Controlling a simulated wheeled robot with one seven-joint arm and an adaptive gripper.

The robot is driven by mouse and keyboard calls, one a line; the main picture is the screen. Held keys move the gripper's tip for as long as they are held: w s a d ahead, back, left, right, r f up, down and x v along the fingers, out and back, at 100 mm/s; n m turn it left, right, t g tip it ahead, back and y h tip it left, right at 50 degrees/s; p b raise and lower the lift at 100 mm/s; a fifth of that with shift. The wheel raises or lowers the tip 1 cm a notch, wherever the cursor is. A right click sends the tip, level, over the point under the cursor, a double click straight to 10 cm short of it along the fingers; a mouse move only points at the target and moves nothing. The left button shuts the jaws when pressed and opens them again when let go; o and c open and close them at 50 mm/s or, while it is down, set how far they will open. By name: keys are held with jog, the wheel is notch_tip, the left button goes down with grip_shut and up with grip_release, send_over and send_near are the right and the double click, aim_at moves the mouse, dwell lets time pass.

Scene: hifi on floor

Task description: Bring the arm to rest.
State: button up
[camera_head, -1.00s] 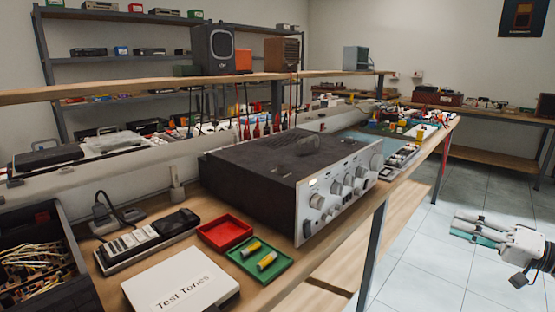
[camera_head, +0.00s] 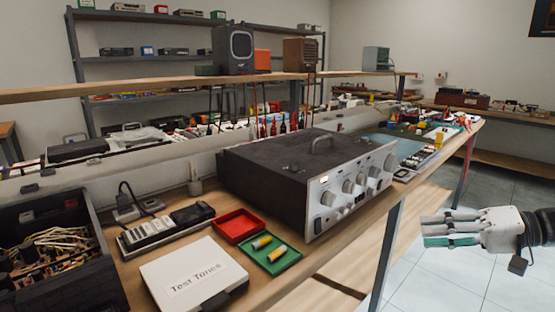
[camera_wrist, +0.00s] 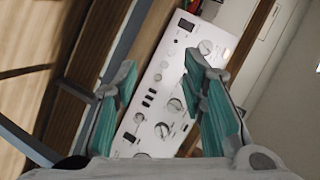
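My gripper (camera_head: 428,229) is at the right of the head view, over the tiled floor and clear of the bench's front edge. Its fingers point left. In the wrist view, my gripper (camera_wrist: 160,66) shows two teal-padded fingers spread apart with nothing between them. Beyond them is the silver front panel of the hi-fi amplifier (camera_wrist: 165,100), at a distance and not touched. In the head view, the black amplifier (camera_head: 290,170) stands on the bench, with its knobs facing the gripper's side.
A green tray (camera_head: 287,264) with two batteries, a red tray (camera_head: 238,226) and a white "Test Tones" case (camera_head: 192,272) lie on the bench (camera_head: 345,229). An open black box (camera_head: 50,250) with wiring stands at left. The tiled floor (camera_head: 435,281) is free at right.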

jog(key=s+a+r+n+g+h, duration=0.1)
jog(key=s+a+g+h, duration=0.25)
jog(key=s+a, duration=0.4)
jog(key=s+a+r+n+g+h, duration=0.15)
jog(key=s+a+g, duration=0.3)
jog(key=a, duration=0.55)
jog(key=s+t+h, duration=0.2)
jog(key=s+h, duration=0.5)
jog(key=s, duration=0.9)
notch_tip(320, 180, up, 24)
jog(key=d+t+p, duration=0.1)
jog(key=t+p, duration=0.2)
jog(key=p, duration=2)
jog(key=shift+s+m, duration=0.15)
jog(key=shift+m, duration=0.2)
jog(key=shift+f, duration=0.1)
